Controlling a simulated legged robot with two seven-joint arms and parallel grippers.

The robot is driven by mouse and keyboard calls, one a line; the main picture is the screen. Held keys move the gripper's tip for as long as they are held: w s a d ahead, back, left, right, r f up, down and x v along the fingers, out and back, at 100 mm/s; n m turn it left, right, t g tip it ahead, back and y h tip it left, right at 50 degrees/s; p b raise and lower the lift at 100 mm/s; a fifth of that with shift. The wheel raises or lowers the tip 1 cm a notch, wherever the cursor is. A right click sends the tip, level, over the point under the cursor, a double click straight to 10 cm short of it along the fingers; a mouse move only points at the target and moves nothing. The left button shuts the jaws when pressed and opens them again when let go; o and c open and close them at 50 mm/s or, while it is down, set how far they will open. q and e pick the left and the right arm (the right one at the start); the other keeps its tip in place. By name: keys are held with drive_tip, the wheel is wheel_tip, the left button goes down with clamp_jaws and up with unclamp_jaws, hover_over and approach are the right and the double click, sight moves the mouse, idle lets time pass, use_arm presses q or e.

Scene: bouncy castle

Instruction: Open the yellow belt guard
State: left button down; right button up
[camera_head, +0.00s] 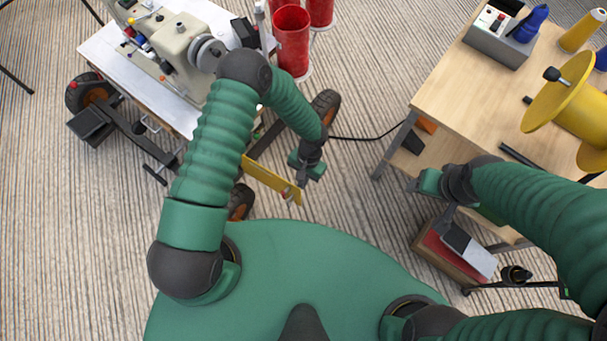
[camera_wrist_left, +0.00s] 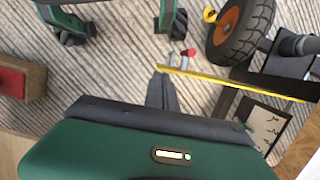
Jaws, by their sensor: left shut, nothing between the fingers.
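The yellow belt guard (camera_head: 270,179) is a narrow yellow plate that sticks out from beneath the sewing machine table, beside a wheel. A small red knob (camera_head: 286,192) is near its free end. In the left wrist view the guard (camera_wrist_left: 245,84) appears edge-on as a long yellow strip. My left gripper (camera_head: 301,181) is shut and empty at the guard's free end. In the left wrist view the shut fingers (camera_wrist_left: 161,80) overlap that end; I cannot tell whether they touch it. My right gripper (camera_head: 443,217) hangs beside the wooden bench, its jaw state unclear.
The sewing machine (camera_head: 180,40) stands on a white wheeled table (camera_head: 110,55) at upper left. Red cylinders (camera_head: 291,40) stand behind. A wooden bench (camera_head: 465,90) with a yellow spool is at right. A cable crosses the floor between them.

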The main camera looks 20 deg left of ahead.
use_arm(q)
drive_tip(key=s+a+m+p, duration=0.2)
drive_tip(key=s+m, duration=0.1)
drive_tip(key=s, duration=0.4)
drive_tip(key=shift+s+a+y+p, duration=0.25)
drive_tip(key=shift+a+y+p, duration=0.05)
drive_tip(key=shift+p, duration=0.1)
drive_tip(key=shift+r, duration=0.15)
